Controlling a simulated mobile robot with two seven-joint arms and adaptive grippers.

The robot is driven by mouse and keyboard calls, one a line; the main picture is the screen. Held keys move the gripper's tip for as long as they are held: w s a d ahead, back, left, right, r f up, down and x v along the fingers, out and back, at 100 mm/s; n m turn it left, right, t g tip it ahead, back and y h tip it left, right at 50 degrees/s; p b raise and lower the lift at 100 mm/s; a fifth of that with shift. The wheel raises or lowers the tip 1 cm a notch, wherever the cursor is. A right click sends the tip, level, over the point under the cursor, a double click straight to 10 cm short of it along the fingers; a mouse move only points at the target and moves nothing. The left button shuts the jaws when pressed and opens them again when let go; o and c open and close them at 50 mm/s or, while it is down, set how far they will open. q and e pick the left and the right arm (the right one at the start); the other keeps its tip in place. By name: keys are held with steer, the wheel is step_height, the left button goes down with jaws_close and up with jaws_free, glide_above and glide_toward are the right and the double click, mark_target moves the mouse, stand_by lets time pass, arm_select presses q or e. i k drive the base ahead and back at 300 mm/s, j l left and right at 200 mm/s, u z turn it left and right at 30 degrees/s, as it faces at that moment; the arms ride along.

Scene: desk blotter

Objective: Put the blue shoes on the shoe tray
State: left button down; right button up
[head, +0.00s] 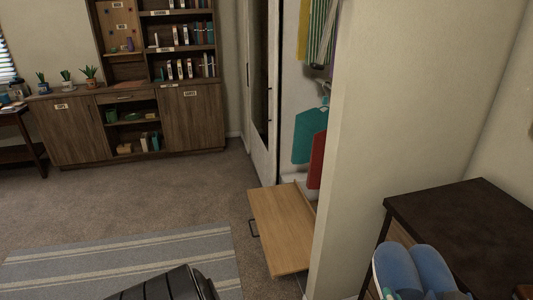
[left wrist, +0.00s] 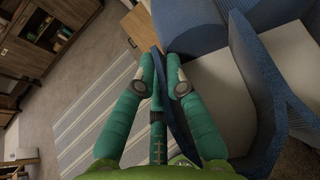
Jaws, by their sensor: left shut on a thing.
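The blue shoes (head: 428,268) show side by side at the bottom right of the head view, in front of the dark desk. In the left wrist view the blue shoes (left wrist: 275,95) fill the right side, large and close, with grey insides. My left gripper (left wrist: 160,66) has green fingers shut on a thin blue edge of the shoes. Only a small green bit of it shows in the head view (head: 388,293). A light wooden pull-out board (head: 280,230), which may be the shoe tray, sticks out empty from the wardrobe. My right gripper is not in view.
A pale wall end (head: 385,130) stands between the wardrobe (head: 262,90) and the dark desk (head: 465,225). A striped rug (head: 120,262) and open carpet lie left. A black ribbed object (head: 165,285) is at the bottom.

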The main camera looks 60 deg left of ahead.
mark_target(288, 223)
steer(key=i+j+u, duration=0.1)
steer(key=j+u, duration=0.3)
steer(key=i+j+u, duration=0.15)
steer(key=u, duration=0.3)
steer(key=j, duration=0.1)
